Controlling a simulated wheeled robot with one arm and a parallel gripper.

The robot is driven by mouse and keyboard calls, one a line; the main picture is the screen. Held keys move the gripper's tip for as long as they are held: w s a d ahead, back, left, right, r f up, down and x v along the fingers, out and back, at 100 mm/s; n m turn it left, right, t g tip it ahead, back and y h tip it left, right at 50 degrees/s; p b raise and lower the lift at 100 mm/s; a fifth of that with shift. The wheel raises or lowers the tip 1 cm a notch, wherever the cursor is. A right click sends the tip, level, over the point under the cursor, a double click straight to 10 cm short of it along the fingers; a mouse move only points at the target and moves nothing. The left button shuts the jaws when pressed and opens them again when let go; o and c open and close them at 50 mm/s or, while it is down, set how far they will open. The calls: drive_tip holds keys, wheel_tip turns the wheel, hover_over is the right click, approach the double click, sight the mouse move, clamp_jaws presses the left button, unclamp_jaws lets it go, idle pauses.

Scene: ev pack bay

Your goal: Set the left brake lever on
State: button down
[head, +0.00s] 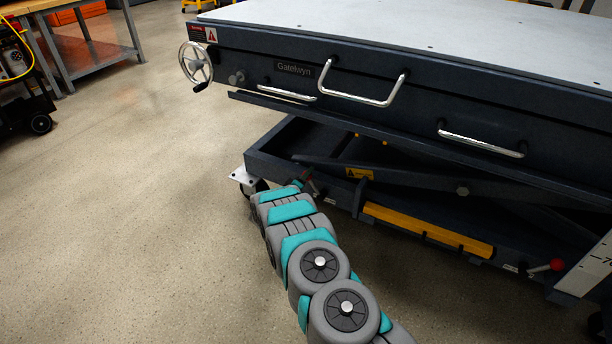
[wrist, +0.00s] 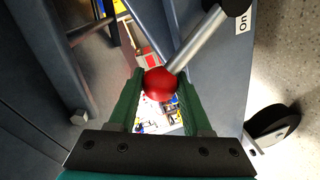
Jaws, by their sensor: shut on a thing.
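The left brake lever shows in the wrist view as a bright metal rod (wrist: 198,40) with a red ball knob (wrist: 161,83). The rod slants from a dark pivot (wrist: 236,5) at the upper right down to the knob. My gripper (wrist: 160,80) has its two green fingers shut on the red knob, one on each side. An "On" label (wrist: 243,20) is on the blue-grey frame, to the right of the rod. In the head view my gripper (head: 302,183) is at the left end of the lift table's base frame (head: 270,165), and my arm hides most of the knob.
A caster wheel (wrist: 272,132) stands near my gripper's right side. Another lever with a red knob (head: 556,264) is at the base's right end. The lift table's top (head: 430,40) overhangs the base, with chrome handles (head: 365,98) and a handwheel (head: 196,64). Open floor lies left.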

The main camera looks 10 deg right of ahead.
drive_tip(key=shift+a+f, duration=0.1)
drive_tip(key=shift+a, duration=0.05)
drive_tip(key=shift+c, duration=1.8)
unclamp_jaws()
drive_tip(key=v, duration=0.7)
drive_tip(key=shift+s+a+b, duration=0.2)
drive_tip(key=shift+s+b, duration=0.1)
drive_tip(key=shift+b, duration=0.05)
